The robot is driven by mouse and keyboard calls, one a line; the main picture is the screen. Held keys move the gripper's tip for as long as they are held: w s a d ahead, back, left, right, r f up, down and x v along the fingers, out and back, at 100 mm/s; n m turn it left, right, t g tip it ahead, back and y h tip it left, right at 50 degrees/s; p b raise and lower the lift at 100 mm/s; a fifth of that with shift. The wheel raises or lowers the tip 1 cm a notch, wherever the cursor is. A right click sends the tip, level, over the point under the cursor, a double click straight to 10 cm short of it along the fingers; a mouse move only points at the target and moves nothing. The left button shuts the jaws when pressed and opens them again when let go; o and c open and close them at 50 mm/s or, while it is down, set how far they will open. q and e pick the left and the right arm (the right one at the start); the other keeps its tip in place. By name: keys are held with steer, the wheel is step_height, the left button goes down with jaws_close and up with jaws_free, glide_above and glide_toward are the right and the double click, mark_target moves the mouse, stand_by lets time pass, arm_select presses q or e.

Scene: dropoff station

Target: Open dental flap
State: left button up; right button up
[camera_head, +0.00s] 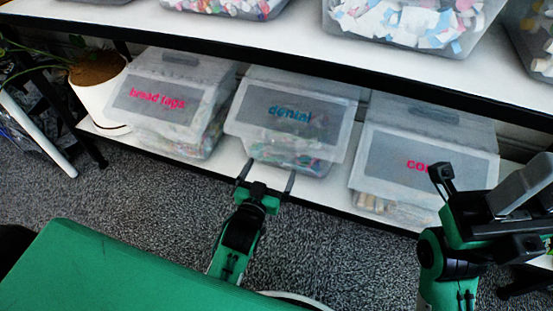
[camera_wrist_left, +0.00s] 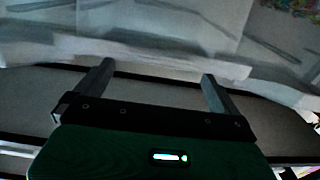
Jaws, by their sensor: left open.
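The dental bin (camera_head: 285,150) is a clear plastic box on the lower shelf, between two similar bins. Its slanted front flap (camera_head: 255,112) carries a grey label reading "dental" and looks closed. My left gripper (camera_head: 267,176) is open and empty, just in front of and below the bin's front edge. In the left wrist view, its two fingers (camera_wrist_left: 157,70) are spread apart, with a pale translucent edge (camera_wrist_left: 150,55) just beyond them. I cannot tell whether they touch it. My right arm is at the lower right, and its jaw state is unclear.
The "bread tags" bin (camera_head: 205,130) stands left and another labelled bin (camera_head: 400,205) right, partly hidden by my right arm. The upper shelf (camera_head: 250,38) with open bins overhangs. A potted plant (camera_head: 95,90) is at left. Carpet (camera_head: 150,185) lies below.

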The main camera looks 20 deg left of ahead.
arm_select(q)
steer(key=shift+w+d+b, duration=0.1)
steer(key=shift+w+b, duration=0.75)
steer(key=shift+w, duration=2.05)
steer(key=shift+c, duration=0.2)
steer(key=c, duration=1.1)
